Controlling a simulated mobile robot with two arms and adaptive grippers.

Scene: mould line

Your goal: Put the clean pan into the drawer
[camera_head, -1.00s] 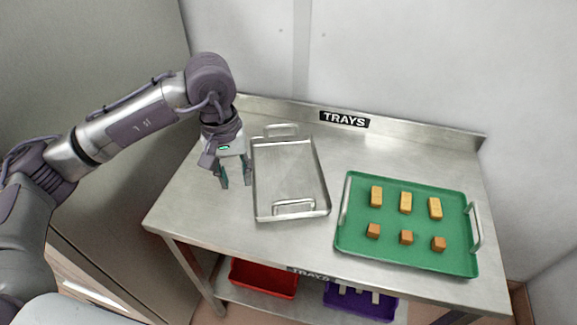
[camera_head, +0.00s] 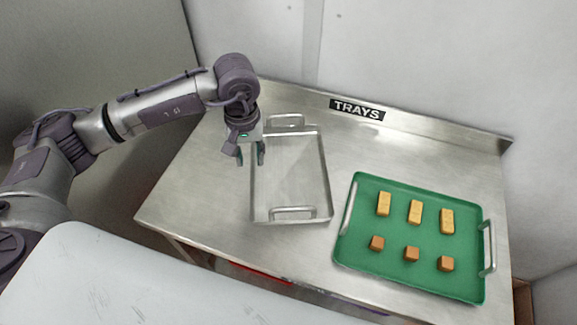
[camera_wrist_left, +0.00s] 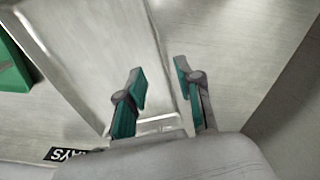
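The clean pan (camera_head: 292,180) is an empty, silver metal tray with a raised handle at its far end and another at its near end. It lies flat on the steel table, left of the green tray. My left gripper (camera_head: 250,160) is open above the pan's left edge, fingers pointing down. In the left wrist view the open gripper (camera_wrist_left: 158,88) has its green-padded fingers apart with nothing between them, near the pan's long rim (camera_wrist_left: 160,45). I cannot tell whether the fingers touch the pan. My right gripper and the drawer are not clearly in view.
A green tray (camera_head: 345,247) with several yellow bars and brown cubes sits on the steel table (camera_head: 195,205), right of the pan. A TRAYS label (camera_head: 357,109) is on the table's back ledge. A pale surface fills the lower left. A red bin edge (camera_head: 262,270) shows below.

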